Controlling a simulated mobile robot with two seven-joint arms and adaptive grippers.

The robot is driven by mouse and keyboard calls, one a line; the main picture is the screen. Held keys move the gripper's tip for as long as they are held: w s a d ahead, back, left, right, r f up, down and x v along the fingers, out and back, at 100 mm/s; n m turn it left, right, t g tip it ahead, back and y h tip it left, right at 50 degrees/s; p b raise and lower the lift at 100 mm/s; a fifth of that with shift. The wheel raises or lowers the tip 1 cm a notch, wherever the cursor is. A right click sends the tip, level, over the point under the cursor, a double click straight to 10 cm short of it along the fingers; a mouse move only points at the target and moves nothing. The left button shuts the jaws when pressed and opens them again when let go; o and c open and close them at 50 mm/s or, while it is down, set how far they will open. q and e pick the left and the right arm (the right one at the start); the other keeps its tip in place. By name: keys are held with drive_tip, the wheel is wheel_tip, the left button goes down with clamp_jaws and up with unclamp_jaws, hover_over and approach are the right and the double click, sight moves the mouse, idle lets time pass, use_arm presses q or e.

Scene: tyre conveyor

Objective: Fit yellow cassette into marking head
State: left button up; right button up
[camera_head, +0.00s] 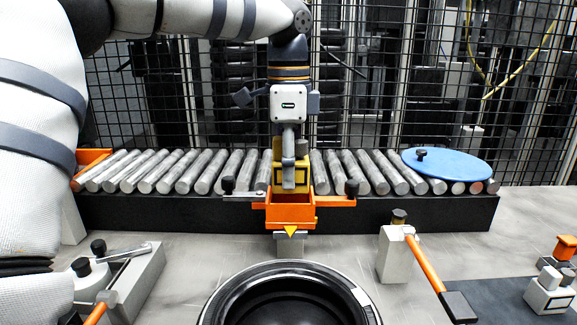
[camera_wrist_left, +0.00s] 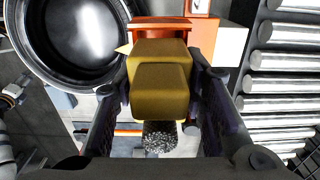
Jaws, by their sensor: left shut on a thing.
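The yellow cassette (camera_head: 304,177) is held by my left gripper (camera_head: 289,180), which points down over the orange marking head (camera_head: 291,218). In the left wrist view the cassette (camera_wrist_left: 160,90) sits between the two dark fingers of the gripper (camera_wrist_left: 160,72). The orange marking head (camera_wrist_left: 160,27) shows just beyond the cassette there. The cassette's lower end meets the top rim of the marking head in the head view. I cannot tell whether it is inside or just above, because the rim and fingers hide its lower end. My right gripper is not in view.
A roller conveyor (camera_head: 230,172) runs behind the marking head, with a blue disc (camera_head: 447,164) at its right. A black tyre (camera_head: 232,297) lies in front. An orange-handled lever (camera_head: 425,262) stands right of it. A wire fence closes off the back.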

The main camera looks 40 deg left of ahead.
use_arm(q)
drive_tip(key=shift+f, duration=1.4)
drive_tip(key=o, duration=1.4)
drive_tip(key=shift+o, duration=0.2)
drive_tip(key=shift+r, duration=0.1)
wheel_tip(320, 180, up, 12)
drive_tip(key=shift+f, duration=0.1)
